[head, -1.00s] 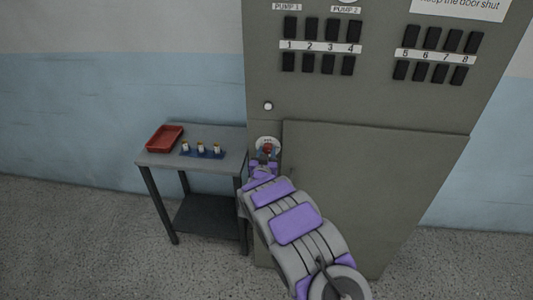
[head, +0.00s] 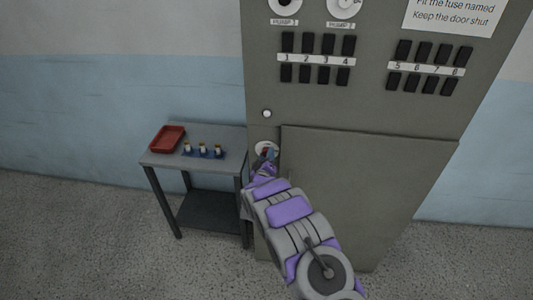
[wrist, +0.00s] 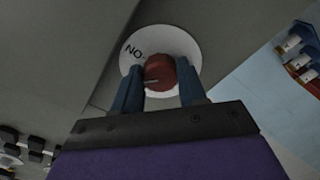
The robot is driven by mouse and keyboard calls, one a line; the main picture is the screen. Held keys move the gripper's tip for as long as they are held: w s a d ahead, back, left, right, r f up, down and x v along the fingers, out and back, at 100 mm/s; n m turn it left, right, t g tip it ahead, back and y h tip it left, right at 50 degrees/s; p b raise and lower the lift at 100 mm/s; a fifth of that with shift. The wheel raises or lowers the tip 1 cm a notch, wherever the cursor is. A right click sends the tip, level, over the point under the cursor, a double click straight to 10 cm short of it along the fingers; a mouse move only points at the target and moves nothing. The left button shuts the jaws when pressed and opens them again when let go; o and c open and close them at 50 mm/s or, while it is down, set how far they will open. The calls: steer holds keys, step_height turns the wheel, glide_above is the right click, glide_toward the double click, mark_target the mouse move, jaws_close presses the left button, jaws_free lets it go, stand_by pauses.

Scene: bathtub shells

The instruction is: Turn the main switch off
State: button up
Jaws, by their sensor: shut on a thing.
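The main switch is a red round knob (wrist: 160,72) on a white round plate (wrist: 184,42) on the grey cabinet. In the wrist view the lettering "NO" shows on the plate, left of the knob; the rest of the plate's marking is hidden. A pale line marks the knob's face. My gripper (wrist: 158,88) has its two blue fingers on either side of the knob, shut on it. In the head view the plate (head: 262,147) shows just beyond my gripper (head: 266,156), and the knob is mostly hidden.
The grey cabinet (head: 360,110) carries a shut lower door (head: 370,190), black switches, two gauges and a notice. A small white button (head: 267,114) sits above the plate.

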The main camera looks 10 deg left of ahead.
steer(key=n+p, duration=0.1)
steer(key=n, duration=0.1)
steer(key=n+p, duration=0.1)
steer(key=n, duration=0.1)
steer(key=shift+a+r+n, duration=0.2)
steer(key=shift+n, duration=0.1)
steer(key=shift+f+n+p, duration=0.15)
steer(key=shift+n+p, duration=0.4)
steer(key=shift+n, duration=1.35)
steer(key=shift+s+f, duration=0.1)
steer(key=o, duration=0.7)
steer(key=shift+n, duration=0.3)
steer(key=o, duration=0.4)
steer(key=shift+a, duration=0.25)
steer(key=shift+c, duration=0.2)
steer(key=shift+d, duration=0.1)
steer(key=shift+d, duration=0.2)
